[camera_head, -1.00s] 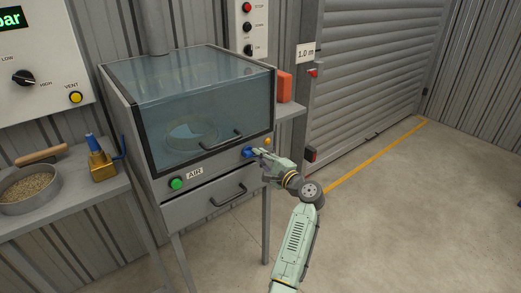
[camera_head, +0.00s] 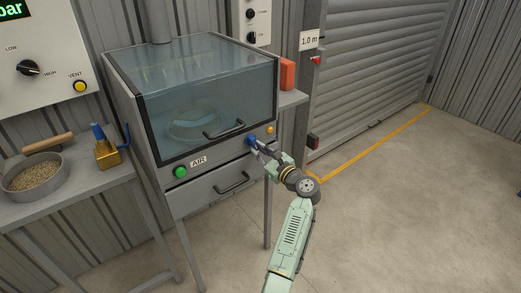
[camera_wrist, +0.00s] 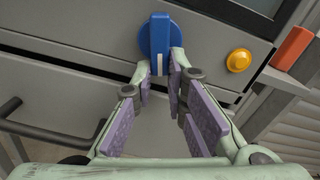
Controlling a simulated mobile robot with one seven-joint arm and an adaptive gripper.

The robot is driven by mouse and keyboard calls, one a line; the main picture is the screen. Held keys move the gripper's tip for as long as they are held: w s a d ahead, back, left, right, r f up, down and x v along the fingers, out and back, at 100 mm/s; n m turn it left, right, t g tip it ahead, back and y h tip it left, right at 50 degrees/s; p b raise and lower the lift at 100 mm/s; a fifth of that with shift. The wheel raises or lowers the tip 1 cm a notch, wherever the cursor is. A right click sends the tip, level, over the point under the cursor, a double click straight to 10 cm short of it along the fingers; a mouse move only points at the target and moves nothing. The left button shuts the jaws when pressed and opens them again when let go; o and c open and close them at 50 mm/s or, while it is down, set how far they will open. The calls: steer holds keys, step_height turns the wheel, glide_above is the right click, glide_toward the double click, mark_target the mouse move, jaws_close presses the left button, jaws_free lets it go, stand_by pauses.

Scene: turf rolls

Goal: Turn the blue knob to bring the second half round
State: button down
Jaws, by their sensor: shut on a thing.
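The blue knob (camera_head: 251,141) sits on the front panel of the glass-fronted cabinet (camera_head: 222,152), between the AIR label and a small amber button. In the wrist view the knob (camera_wrist: 157,40) shows a round blue base and a raised bar with a white mark at its lower end; the bar stands about upright in that picture. My gripper (camera_wrist: 161,72) is shut on the knob's bar, one finger on each side. It reaches the knob from the lower right in the head view (camera_head: 257,147). Inside the cabinet, a round pale dish (camera_head: 196,122) shows dimly through the glass.
A green button (camera_head: 180,172) and an amber button (camera_head: 269,130) flank the knob. The drawer handle (camera_head: 231,183) is below. A side table (camera_head: 88,186) at left holds a pan of grain and a brass can. An orange block (camera_head: 287,74) is at right. The floor at right is clear.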

steer(key=shift+s+a+m, duration=0.1)
steer(key=shift+a+m, duration=0.1)
steer(key=shift+m, duration=0.6)
steer(key=shift+s+a+m, duration=0.1)
steer(key=shift+a+m, duration=0.05)
steer(key=shift+m, duration=0.65)
steer(key=c, duration=1.6)
jaws_free()
steer(key=v, duration=1.2)
steer(key=shift+a, duration=0.1)
